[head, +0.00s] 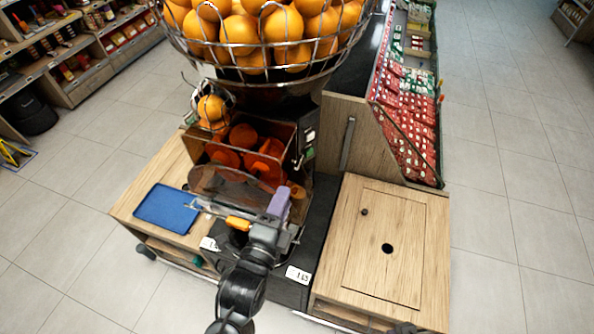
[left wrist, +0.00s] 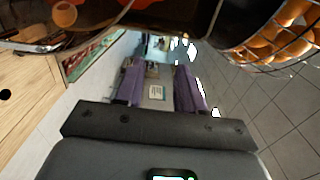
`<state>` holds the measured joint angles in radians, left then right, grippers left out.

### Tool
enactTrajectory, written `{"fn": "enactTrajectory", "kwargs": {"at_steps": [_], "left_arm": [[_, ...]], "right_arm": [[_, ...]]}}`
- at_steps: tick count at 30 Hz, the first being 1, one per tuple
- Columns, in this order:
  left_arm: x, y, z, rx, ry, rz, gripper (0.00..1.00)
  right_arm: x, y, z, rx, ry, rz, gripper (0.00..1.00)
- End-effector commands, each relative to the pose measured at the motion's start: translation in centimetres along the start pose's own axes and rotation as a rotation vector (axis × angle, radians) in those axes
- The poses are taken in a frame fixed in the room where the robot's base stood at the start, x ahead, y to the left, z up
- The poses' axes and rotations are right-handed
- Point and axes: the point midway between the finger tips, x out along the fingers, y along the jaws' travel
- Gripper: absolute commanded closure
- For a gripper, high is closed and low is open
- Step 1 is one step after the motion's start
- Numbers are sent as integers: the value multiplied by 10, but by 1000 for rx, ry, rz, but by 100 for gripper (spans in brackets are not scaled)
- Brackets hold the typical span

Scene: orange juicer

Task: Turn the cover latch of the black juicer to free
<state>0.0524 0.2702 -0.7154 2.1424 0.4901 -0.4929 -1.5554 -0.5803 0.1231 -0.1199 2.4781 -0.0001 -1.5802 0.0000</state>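The black juicer (head: 318,215) stands in the middle of the head view, with a see-through front cover (head: 232,184) over orange-red pressing parts (head: 262,160). A small orange-brown knob (head: 297,191) sits at the cover's right side; it may be the latch, but I cannot be sure. My left gripper (head: 281,203) is in front of the cover's lower right, close to that knob. Contact cannot be told. In the left wrist view the two purple fingers (left wrist: 160,84) stand apart, with nothing seen held between them. My right gripper is out of view.
A wire basket of oranges (head: 262,28) overhangs the juicer. A blue tray (head: 168,208) lies on the wooden counter at left. A wooden cabinet top (head: 425,240) at right is clear. A stand of red packets (head: 405,115) is behind it. An orange piece (head: 238,223) sits below the cover.

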Motion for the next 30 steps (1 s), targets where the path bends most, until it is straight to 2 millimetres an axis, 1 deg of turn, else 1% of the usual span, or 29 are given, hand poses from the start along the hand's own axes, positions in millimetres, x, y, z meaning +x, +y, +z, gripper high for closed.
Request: {"fn": "enactTrajectory", "kwargs": {"at_steps": [5, 12, 18, 24, 30], "left_arm": [[19, -5, 0, 2, 0, -6, 62], [58, -6, 1, 1, -1, -6, 62], [86, -5, 0, 1, 0, -4, 62], [102, -4, 1, -1, -1, -4, 62], [106, -3, 1, -1, 0, -3, 62]], "right_arm": [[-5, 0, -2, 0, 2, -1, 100], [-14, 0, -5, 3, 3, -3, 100], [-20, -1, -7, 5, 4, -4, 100], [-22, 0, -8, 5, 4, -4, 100], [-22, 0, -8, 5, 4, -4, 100]]}}
